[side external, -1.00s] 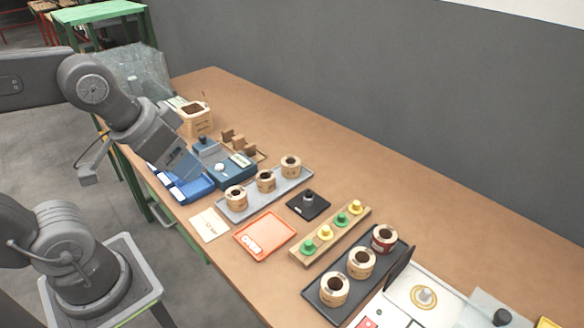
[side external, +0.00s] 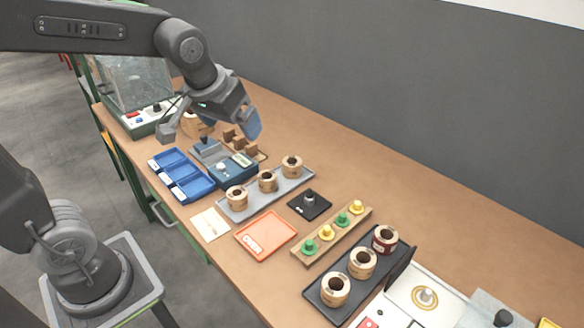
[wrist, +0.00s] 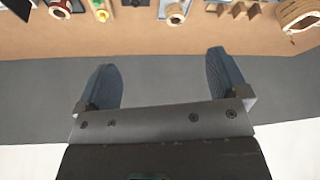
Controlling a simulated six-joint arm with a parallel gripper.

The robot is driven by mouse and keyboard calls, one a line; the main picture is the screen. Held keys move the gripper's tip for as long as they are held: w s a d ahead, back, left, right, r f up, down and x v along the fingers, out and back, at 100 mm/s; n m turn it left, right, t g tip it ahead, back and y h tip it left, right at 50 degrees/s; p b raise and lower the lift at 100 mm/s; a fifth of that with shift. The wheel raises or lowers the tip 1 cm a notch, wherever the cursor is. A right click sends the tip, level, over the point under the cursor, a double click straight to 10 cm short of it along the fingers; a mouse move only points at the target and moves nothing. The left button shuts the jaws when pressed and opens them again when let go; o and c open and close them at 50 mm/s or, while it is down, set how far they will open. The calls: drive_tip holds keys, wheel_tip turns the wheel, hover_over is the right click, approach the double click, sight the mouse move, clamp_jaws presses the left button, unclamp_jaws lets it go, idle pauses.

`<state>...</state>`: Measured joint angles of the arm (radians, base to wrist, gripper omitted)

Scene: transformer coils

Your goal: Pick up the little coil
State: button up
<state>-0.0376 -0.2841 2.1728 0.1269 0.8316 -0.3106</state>
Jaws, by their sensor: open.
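Three tan coils stand on a grey tray (side external: 228,213) in the middle of the table: a left one (side external: 237,198), a slightly smaller-looking middle one (side external: 267,181) and a right one (side external: 291,167). Several other coils stand elsewhere, so I cannot be sure which is meant by little. My gripper (side external: 251,124) is up in the air over the back part of the table, well apart from these coils. In the wrist view my gripper (wrist: 164,82) is open, with nothing between its two blue fingers. One coil of the grey tray (wrist: 175,14) shows at the top edge there.
A black tray (side external: 312,290) holds two tan coils and a dark red one (side external: 385,239). A wooden rack (side external: 304,259) with yellow and green pegs, an orange tray (side external: 265,235) and blue bins (side external: 182,176) stand nearby. The table's right strip along the wall is clear.

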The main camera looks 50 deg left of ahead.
drive_tip(key=w+a+f+n+y, duration=0.1)
drive_tip(key=w+a+f, duration=0.1)
drive_tip(key=w, duration=0.3)
drive_tip(key=w+a+f+n, duration=0.1)
drive_tip(key=w+f+n, duration=0.15)
drive_tip(key=w, duration=0.25)
drive_tip(key=n+g, duration=0.2)
approach(292, 163)
drive_tip(key=f, duration=0.2)
drive_tip(key=shift+s+d+f+y, duration=0.1)
drive_tip(key=shift+s+f+y, duration=0.15)
drive_tip(key=shift+s+y, duration=0.15)
drive_tip(key=shift+w+d+x, duration=0.1)
drive_tip(key=shift+d+x, duration=0.05)
drive_tip(key=shift+x, duration=0.85)
drive_tip(key=shift+w+d+x, duration=0.1)
drive_tip(key=shift+x, duration=0.9)
drive_tip(key=shift+w+d+x, duration=0.1)
drive_tip(key=shift+d+x, duration=0.05)
drive_tip(key=shift+x, duration=0.85)
drive_tip(key=c, duration=1)
drive_tip(key=shift+t, duration=0.3)
drive_tip(key=shift+c, duration=0.3)
